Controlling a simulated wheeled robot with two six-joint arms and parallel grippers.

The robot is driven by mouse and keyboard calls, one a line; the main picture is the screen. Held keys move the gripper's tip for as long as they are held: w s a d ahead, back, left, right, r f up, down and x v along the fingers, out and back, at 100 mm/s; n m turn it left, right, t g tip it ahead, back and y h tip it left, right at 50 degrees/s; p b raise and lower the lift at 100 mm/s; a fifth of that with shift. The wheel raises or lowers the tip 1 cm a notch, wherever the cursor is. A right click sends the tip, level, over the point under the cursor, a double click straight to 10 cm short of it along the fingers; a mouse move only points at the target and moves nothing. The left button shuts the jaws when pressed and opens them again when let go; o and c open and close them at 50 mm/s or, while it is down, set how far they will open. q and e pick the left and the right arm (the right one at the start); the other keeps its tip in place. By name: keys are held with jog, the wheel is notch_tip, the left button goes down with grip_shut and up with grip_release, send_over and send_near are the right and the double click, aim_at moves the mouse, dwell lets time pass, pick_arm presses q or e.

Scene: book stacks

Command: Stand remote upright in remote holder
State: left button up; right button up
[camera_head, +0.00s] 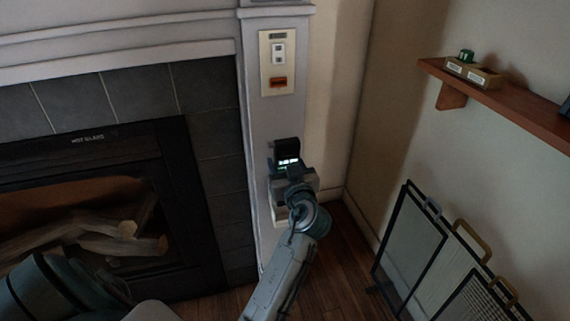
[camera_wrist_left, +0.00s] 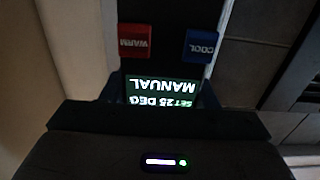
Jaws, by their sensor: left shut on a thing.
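The remote (camera_head: 287,147) is a dark, flat handset with a lit display, upright in front of the white fireplace pillar. In the left wrist view the remote (camera_wrist_left: 160,92) shows a red WARM button, a blue COOL button and upside-down text on its screen. My left gripper (camera_head: 289,170) is shut on it around the display. A pale box-like piece (camera_head: 280,213), which looks like the remote holder, shows just below on the pillar, mostly hidden by my wrist. I cannot tell whether the remote's lower end is inside it. My right gripper is not in view.
A wall plate (camera_head: 277,62) with a switch and an orange label is on the pillar above. The fireplace (camera_head: 90,210) is at left. A wooden shelf (camera_head: 510,107) with a small box and a framed screen (camera_head: 412,245) stand at right.

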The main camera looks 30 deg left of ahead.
pick_arm(q)
jog(key=shift+b, duration=0.7)
dwell(1.3)
jog(key=shift+f, duration=0.2)
jog(key=shift+f+b, duration=0.3)
jog(key=shift+b, duration=0.2)
jog(key=shift+f+b, duration=2.2)
jog(key=shift+f, duration=0.1)
jog(key=o, duration=1.3)
jog(key=shift+c, duration=0.2)
